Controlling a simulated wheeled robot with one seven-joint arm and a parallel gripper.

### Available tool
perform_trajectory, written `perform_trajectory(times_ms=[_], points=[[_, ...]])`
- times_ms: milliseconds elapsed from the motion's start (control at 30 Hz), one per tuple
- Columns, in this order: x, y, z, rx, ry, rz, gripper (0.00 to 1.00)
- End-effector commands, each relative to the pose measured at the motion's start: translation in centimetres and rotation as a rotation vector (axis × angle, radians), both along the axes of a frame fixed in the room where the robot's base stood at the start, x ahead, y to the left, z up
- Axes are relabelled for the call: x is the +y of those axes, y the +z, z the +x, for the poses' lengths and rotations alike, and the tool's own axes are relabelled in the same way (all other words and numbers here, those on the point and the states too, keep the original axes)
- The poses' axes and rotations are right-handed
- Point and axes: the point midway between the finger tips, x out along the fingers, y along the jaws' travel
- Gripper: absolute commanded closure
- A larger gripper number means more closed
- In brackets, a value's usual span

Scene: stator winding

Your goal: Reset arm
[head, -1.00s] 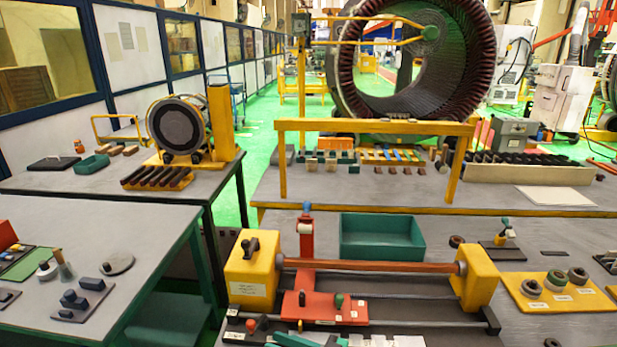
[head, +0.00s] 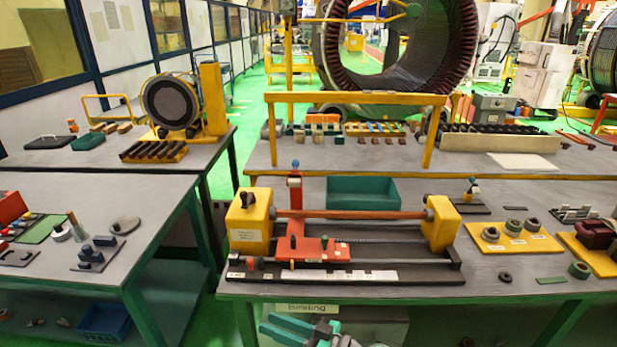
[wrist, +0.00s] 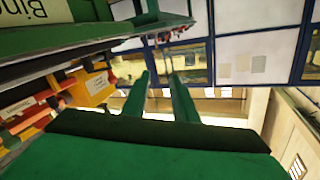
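My gripper (wrist: 159,80) shows in the wrist view as two green fingers with a clear gap between them. Nothing is held in the gap. Green and grey parts of my arm show at the bottom edge of the head view, in front of the workbench (head: 480,291) and below its top. In the wrist view the picture is turned, with a green bench edge and a sign at upper left, and the fingers point toward the windowed wall. The fingers touch nothing that I can see.
On the bench stand a yellow-and-red winding fixture (head: 250,224), a green tray (head: 362,191) and a yellow plate with rings (head: 490,240). A grey side table (head: 150,220) is at left. Green floor (head: 245,330) shows between the tables.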

Motion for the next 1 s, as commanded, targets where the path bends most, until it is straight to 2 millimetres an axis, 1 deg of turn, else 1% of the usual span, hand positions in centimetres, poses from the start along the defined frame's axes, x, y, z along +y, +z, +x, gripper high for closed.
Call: perform_trajectory(times_ms=[267,367,467,567,600,700,767,800,867,900,1000], points=[[0.5,-4.3,-0.7,0.103,-0.11,-0.024,0.74],[0.6,-6.3,-1.2,0.149,-0.163,-0.036,0.74],[0.6,-8.7,-2.0,0.2,-0.23,-0.054,0.74],[0.1,-11.8,-3.3,0.262,-0.323,-0.08,0.74],[-0.2,-13.2,-4.0,0.287,-0.366,-0.093,0.74],[-1.1,-16.3,-6.1,0.341,-0.478,-0.127,0.74],[-1.7,-17.8,-7.5,0.366,-0.542,-0.15,0.74],[-2.2,-18.8,-8.4,0.381,-0.584,-0.165,0.74],[-2.9,-20.0,-10.0,0.396,-0.645,-0.188,0.74],[-3.3,-20.7,-11.1,0.404,-0.683,-0.203,0.74],[-4.4,-22.0,-13.9,0.414,-0.774,-0.24,0.74]])
